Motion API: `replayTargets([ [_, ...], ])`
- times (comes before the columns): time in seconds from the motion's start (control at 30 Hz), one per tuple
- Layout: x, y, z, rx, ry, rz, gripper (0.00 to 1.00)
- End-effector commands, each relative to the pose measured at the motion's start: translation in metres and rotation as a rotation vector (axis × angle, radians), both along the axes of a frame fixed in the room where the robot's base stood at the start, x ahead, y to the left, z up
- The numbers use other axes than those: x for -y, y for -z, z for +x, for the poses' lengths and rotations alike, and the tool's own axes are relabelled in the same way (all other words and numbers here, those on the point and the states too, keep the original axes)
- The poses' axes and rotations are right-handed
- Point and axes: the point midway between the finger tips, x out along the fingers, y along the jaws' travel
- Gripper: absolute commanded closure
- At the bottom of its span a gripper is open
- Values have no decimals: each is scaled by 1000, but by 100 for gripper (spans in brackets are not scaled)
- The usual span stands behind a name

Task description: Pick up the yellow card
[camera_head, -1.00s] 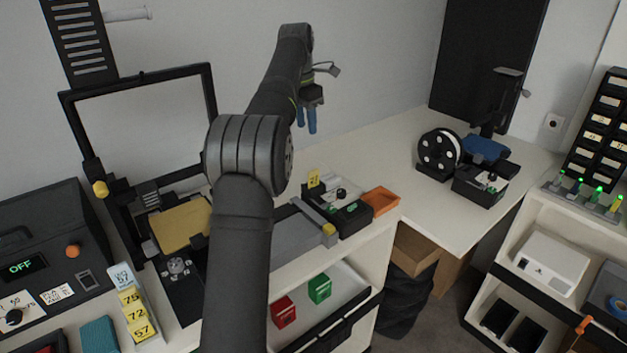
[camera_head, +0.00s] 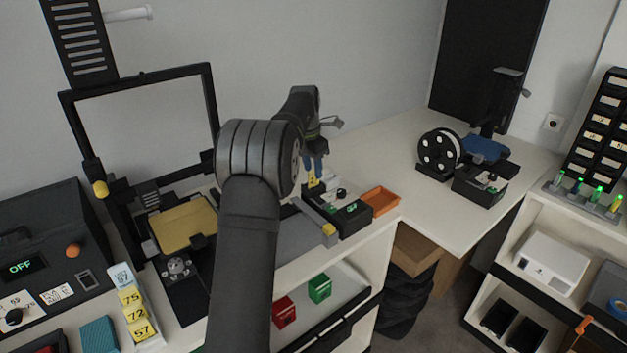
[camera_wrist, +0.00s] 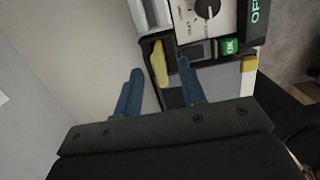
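A yellow card (camera_head: 312,181) stands upright at the back left of a small device (camera_head: 345,208) with a black knob. In the wrist view the yellow card (camera_wrist: 160,63) shows edge-on in a dark holder, ahead of and between the lines of my fingers. My gripper (camera_head: 314,170) has blue fingers and is right above the card in the head view, overlapping its top. In the wrist view the gripper (camera_wrist: 158,82) is open, with a clear gap between its fingers. I cannot tell whether the fingers flank the card or are still short of it.
An orange tray (camera_head: 381,201) sits right of the device. A grey flat bed (camera_head: 302,235) lies in front. More yellow cards numbered 75, 72 and 57 (camera_head: 136,315) stand in a rack at the front left. A filament spool (camera_head: 439,151) stands on the far bench.

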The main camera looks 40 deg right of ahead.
Motion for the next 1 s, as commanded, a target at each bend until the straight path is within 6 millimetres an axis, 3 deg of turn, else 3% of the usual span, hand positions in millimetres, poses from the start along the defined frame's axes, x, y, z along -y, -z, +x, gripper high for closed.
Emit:
replayTargets([
  [0.2,3,23,-1,-1,-1,1,63],
  [0.43,3,24,0,0,-1,0,63],
  [0.63,3,24,0,0,-1,0,100],
  [1.0,3,22,0,0,-1,-1,100],
])
